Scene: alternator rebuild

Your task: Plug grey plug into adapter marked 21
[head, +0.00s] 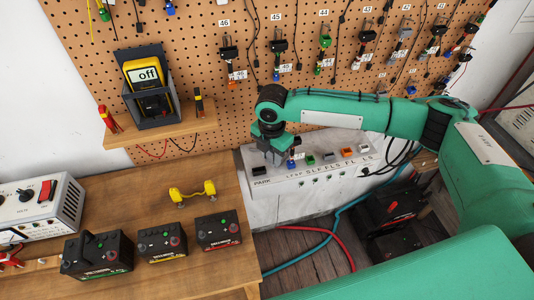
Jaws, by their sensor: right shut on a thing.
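My right gripper (277,153) is over the left part of the white socket panel (325,178), pointing down. It is shut on a small part, mostly hidden by the fingers. A blue piece (291,164) and a small white tag (299,156) show right beside the fingers; I cannot tell if they belong to the held part. Several tagged adapters hang on the pegboard, such as one under the number 46 (228,50). A greyish one (404,33) hangs further right. No tag reading 21 is legible, and I cannot single out the grey plug. My left gripper is not in view.
The panel carries a row of coloured sockets, such as an orange one (347,152). Three black batteries (162,243) and a yellow dumbbell-shaped thing (193,191) are on the wooden bench (215,270). A meter (147,75) stands on the shelf (180,132). Red and blue hoses cross the floor.

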